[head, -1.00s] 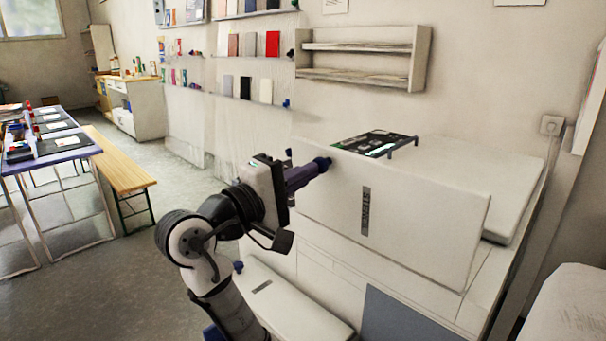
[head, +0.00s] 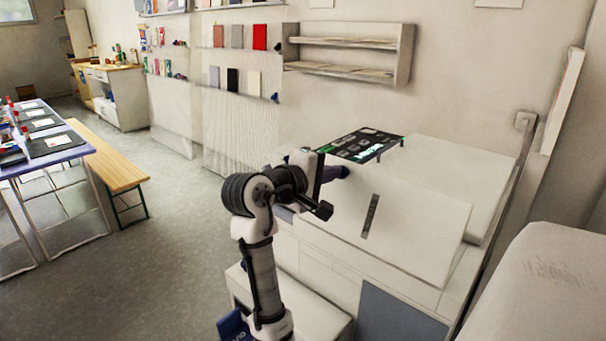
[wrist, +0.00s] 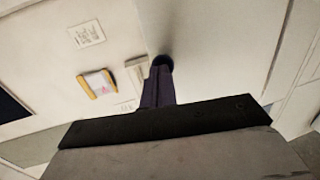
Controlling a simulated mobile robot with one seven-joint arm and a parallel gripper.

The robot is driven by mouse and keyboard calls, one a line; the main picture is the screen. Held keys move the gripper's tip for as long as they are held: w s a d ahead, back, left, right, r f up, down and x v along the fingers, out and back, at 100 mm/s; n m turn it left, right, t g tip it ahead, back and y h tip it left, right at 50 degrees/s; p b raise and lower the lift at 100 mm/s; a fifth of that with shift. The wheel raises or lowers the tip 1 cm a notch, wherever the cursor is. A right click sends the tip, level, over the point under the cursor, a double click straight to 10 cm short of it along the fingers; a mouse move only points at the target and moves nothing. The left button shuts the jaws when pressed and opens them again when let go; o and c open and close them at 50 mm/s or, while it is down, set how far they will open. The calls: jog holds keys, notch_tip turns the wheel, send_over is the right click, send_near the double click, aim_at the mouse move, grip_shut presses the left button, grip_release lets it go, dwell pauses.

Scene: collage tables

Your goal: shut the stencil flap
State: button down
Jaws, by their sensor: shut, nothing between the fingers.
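The stencil flap (head: 410,229) is a large white panel on the white machine, with a dark slotted strip on its face. It leans back at a slant in the head view, its upper edge below the dark control panel (head: 362,146). My gripper (head: 344,172) is at the flap's upper left part, its dark purple fingers shut with nothing between them. In the wrist view my gripper's fingertips (wrist: 161,62) are against or very near a pale surface; contact is hard to tell. Part of the flap's left side is hidden behind my arm.
A wall shelf (head: 348,52) hangs above the machine. A white rounded surface (head: 535,285) is at the lower right. A wooden bench (head: 105,158) and a table (head: 40,150) stand to the left, with open floor between them and the machine.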

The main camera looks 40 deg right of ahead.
aim_at(354, 166)
jog(key=shift+y, duration=0.5)
jog(key=p+x, duration=0.1)
jog(key=x, duration=0.2)
jog(key=p+x, duration=0.2)
jog(key=x, duration=0.1)
jog(key=p+x, duration=0.2)
jog(key=x, duration=0.1)
jog(key=shift+w+d+r, duration=0.15)
jog(key=shift+d+r, duration=0.05)
jog(key=shift+r, duration=0.15)
jog(key=d+f, duration=0.7)
jog(key=shift+w+f, duration=0.3)
jog(key=shift+f, duration=0.05)
